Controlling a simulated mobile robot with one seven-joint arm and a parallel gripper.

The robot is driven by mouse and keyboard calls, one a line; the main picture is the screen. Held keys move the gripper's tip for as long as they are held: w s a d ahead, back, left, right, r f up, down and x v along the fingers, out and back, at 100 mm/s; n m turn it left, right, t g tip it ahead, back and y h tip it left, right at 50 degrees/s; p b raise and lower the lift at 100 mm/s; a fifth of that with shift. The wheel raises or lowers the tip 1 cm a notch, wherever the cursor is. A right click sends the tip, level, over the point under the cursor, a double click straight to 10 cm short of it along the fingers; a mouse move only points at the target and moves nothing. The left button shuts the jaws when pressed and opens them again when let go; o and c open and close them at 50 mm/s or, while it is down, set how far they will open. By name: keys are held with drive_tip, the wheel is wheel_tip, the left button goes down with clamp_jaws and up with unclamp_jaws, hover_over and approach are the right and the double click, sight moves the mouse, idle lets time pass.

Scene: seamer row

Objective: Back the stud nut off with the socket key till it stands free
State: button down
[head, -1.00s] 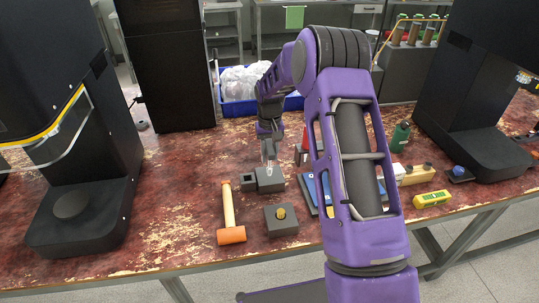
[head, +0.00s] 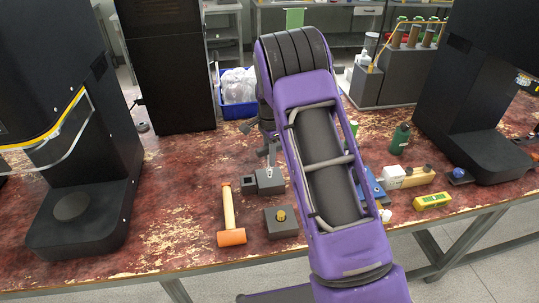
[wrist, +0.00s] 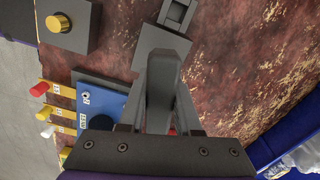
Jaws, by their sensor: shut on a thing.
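A dark grey block (head: 289,230) with a round brass-yellow piece on top, which looks like the stud nut (head: 281,215), sits near the table's front. In the wrist view the nut (wrist: 59,22) is at the top left, apart from my gripper. My gripper (head: 269,152) is above a second grey block (head: 270,181), partly hidden by my arm in the head view. In the wrist view my gripper (wrist: 160,110) is shut on a grey upright piece, seemingly the socket key (wrist: 162,75). Its lower end is hard to tell from the block behind it.
A wooden mallet (head: 230,210) lies left of the nut block. A blue panel (wrist: 105,95) with yellow tags is partly behind my arm. A yellow level (head: 432,200), a green bottle (head: 400,138) and black machines (head: 80,200) stand around. The front left of the table is clear.

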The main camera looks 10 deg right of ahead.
drive_tip(key=shift+f+b, duration=0.3)
drive_tip(key=shift+f, duration=0.25)
idle(1.0)
drive_tip(key=n, duration=0.4)
drive_tip(key=shift+b, duration=0.3)
drive_tip(key=shift+f+n, duration=0.1)
drive_tip(key=shift+n, duration=0.4)
drive_tip(key=shift+s+n, duration=0.1)
drive_tip(key=shift+n, duration=1.2)
